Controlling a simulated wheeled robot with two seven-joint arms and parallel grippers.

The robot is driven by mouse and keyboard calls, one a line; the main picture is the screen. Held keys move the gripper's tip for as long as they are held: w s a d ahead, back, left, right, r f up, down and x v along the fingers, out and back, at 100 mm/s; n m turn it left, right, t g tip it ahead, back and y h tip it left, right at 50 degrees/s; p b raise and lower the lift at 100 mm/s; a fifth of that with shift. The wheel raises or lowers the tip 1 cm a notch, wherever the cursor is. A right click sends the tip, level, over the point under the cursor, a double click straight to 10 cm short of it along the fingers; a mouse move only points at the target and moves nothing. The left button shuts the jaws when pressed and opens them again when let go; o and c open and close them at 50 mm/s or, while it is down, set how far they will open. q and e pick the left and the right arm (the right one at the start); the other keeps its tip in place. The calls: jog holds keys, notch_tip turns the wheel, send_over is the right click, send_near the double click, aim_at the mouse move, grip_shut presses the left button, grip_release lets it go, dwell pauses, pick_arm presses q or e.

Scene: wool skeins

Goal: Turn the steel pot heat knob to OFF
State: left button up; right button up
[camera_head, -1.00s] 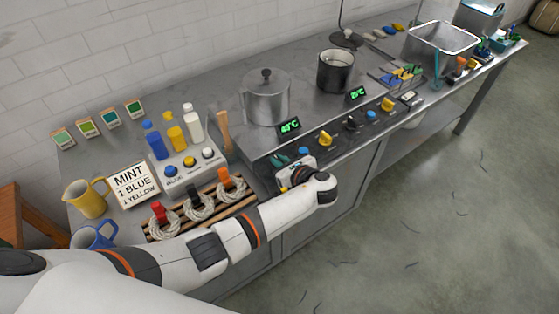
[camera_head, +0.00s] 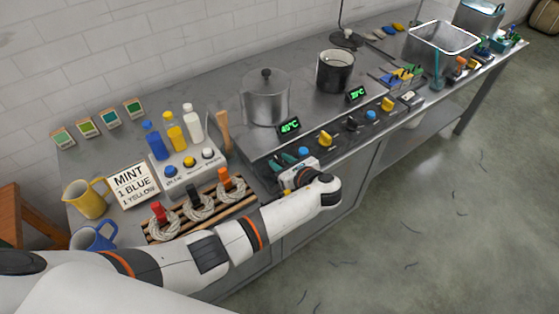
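The steel pot (camera_head: 266,100) with its lid on stands at the back of the cooking unit. Its green display (camera_head: 289,127) is lit in front of it. A yellow knob (camera_head: 325,139) and a blue button (camera_head: 303,151) sit on the unit's front panel, right of my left gripper (camera_head: 282,162). The gripper is at the panel's left end, its dark teal tips low against the panel. The pot's dark knob there is mostly hidden by the gripper, so its setting and any grip on it cannot be made out. My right gripper is out of view.
A black pot (camera_head: 335,72) stands to the right, with a black knob (camera_head: 352,124) and another yellow knob (camera_head: 388,104) below it. Left of my gripper are wool skeins (camera_head: 199,208) on a wooden rack, a dye-button box and bottles.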

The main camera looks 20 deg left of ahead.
pick_arm(q)
jog(key=v, duration=1)
jog(key=shift+s+d+r+b, duration=0.2)
jog(key=shift+d+b, duration=0.1)
jog(key=s+a+f+n+g+h, duration=0.2)
jog(key=s+f, duration=0.2)
jog(key=f, duration=0.6)
jog(key=s+a+f+n+g+h, duration=0.15)
jog(key=s+f, duration=0.25)
jog(key=f, duration=0.5)
jog(key=s+a+f+n+g+h, duration=0.1)
jog(key=s+a+f+n+h, duration=0.2)
jog(key=f, duration=0.7)
jog(key=s+a+f+n+g+h, duration=0.1)
jog(key=s+a+f+n, duration=0.2)
jog(key=s, duration=0.8)
jog(key=s+a+f+n+h, duration=0.2)
jog(key=s+a+f+n, duration=0.1)
jog(key=s+f+n, duration=0.5)
jog(key=s+a+f+n+g+h, duration=0.1)
jog(key=s+a+f+n, duration=0.2)
jog(key=s, duration=1.1)
notch_tip(320, 180, down, 2)
jog(key=shift+s+f+n+g, duration=0.2)
jog(key=shift+n+g, duration=0.15)
jog(key=shift+n, duration=0.8)
